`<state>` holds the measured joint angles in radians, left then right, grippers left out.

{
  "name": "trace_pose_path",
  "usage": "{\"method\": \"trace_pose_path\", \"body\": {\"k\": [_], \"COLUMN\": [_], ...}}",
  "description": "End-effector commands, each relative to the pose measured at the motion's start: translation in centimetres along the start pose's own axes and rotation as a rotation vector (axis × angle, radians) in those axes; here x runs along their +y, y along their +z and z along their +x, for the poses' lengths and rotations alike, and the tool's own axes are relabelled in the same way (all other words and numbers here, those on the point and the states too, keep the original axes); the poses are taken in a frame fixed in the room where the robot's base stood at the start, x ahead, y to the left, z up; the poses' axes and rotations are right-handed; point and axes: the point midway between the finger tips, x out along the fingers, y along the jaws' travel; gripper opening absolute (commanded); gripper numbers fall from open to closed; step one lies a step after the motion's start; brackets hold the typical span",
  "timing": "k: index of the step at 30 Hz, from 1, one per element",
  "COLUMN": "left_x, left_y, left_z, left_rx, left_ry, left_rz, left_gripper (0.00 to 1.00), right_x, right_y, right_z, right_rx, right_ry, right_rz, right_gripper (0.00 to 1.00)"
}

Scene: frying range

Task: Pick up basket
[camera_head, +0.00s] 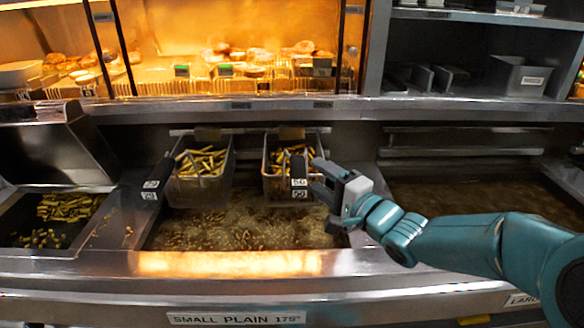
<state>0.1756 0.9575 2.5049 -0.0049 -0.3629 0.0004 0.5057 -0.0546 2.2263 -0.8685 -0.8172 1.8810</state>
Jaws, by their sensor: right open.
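Two metal fry baskets with fries in them sit side by side at the back of the middle fryer vat. The left basket (178,189) has a handle with a black and white label pointing toward the front left. The right basket (270,186) has a handle with labels (299,182) pointing toward the front. My right gripper (318,192) comes in from the right and is open, its fingers close to the right basket's labelled handle. I cannot tell whether they touch it. My left gripper is not in view.
The vat holds bubbling oil (240,228). A steel front ledge (230,263) runs along it. A bin of fries (68,207) is at the left, and another oil vat (470,200) is at the right. A lit food shelf (220,75) stands behind.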

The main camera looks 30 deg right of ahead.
Motion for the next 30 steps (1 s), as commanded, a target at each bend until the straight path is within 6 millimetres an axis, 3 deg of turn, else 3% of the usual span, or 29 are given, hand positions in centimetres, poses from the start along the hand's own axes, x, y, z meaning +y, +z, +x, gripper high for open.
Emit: {"method": "trace_pose_path", "body": {"k": [8, 15, 24, 25, 30], "left_x": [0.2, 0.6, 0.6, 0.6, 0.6], "left_y": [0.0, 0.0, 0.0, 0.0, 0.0], "left_z": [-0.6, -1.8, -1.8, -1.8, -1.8], "left_rx": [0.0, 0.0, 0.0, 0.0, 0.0], "left_ry": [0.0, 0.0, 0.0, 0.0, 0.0], "left_rz": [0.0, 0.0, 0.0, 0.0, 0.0], "left_gripper": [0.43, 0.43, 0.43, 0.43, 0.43], "right_x": [-0.1, -0.1, 0.0, 0.0, 0.0], "right_y": [0.0, -0.4, -0.5, -0.5, -0.4], "right_z": [2.9, 6.8, 7.7, 7.7, 7.7], "right_rx": [-0.001, -0.001, 0.001, 0.001, 0.001], "right_ry": [0.001, 0.001, 0.0, 0.0, 0.001], "right_rz": [0.0, 0.001, 0.0, 0.0, 0.0], "right_gripper": [0.55, 0.55, 0.55, 0.52, 0.0]}}
